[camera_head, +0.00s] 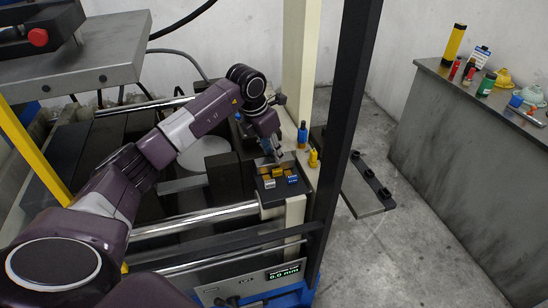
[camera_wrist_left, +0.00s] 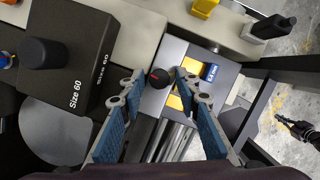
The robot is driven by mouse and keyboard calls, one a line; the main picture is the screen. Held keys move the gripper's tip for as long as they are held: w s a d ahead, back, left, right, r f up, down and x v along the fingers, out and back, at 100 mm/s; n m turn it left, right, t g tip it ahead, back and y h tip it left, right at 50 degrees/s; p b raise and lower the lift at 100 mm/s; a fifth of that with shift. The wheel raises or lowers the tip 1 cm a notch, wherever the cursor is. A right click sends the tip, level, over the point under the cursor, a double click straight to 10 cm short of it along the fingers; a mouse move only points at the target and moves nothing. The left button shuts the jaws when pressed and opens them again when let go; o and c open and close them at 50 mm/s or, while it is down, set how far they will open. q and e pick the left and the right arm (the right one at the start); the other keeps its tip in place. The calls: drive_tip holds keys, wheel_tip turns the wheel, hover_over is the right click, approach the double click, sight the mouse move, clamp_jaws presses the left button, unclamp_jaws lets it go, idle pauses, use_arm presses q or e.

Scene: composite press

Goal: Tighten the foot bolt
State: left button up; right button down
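A round black knob with a red line on its top (camera_wrist_left: 160,77), which looks like the foot bolt, sits by a grey block with yellow parts (camera_wrist_left: 174,103) in the left wrist view. My left gripper (camera_wrist_left: 159,80) is open, its blue-padded fingers apart, with one tip on each side of the knob in the picture. I cannot tell whether they touch it. In the head view my left gripper (camera_head: 272,155) is over the block (camera_head: 281,195) at the press's front corner, hiding the knob. A small dark gripper-like shape (camera_wrist_left: 302,130) at the right edge may be my right gripper.
A black block marked "Size 60" (camera_wrist_left: 68,62) stands left of the gripper. A dark upright post (camera_head: 345,130) and a cream column (camera_head: 298,60) rise close to it. A blue-topped piece (camera_head: 302,134) and a yellow piece (camera_head: 313,158) stand nearby. A grey cabinet (camera_head: 470,150) is at right.

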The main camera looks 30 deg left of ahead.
use_arm(q)
drive_tip(key=shift+r, duration=0.15)
drive_tip(key=shift+r+p, duration=0.85)
drive_tip(key=shift+r, duration=0.3)
use_arm(e)
drive_tip(key=shift+s+d+r, duration=0.65)
drive_tip(key=shift+s+r, duration=0.15)
use_arm(q)
drive_tip(key=n+y, duration=0.1)
drive_tip(key=n, duration=0.2)
drive_tip(key=shift+d+p, duration=0.1)
drive_tip(key=shift+p, duration=0.2)
drive_tip(key=n+y, duration=0.1)
drive_tip(key=n, duration=0.2)
drive_tip(key=shift+d+n, duration=0.15)
drive_tip(key=shift+n, duration=0.15)
drive_tip(key=n+y, duration=0.1)
drive_tip(key=n, duration=0.2)
drive_tip(key=shift+w+n, duration=0.1)
drive_tip(key=shift+n, duration=0.2)
use_arm(e)
drive_tip(key=shift+a+r, duration=0.2)
drive_tip(key=shift+r, duration=0.15)
use_arm(q)
drive_tip(key=shift+f, duration=0.2)
use_arm(e)
drive_tip(key=shift+f, duration=0.1)
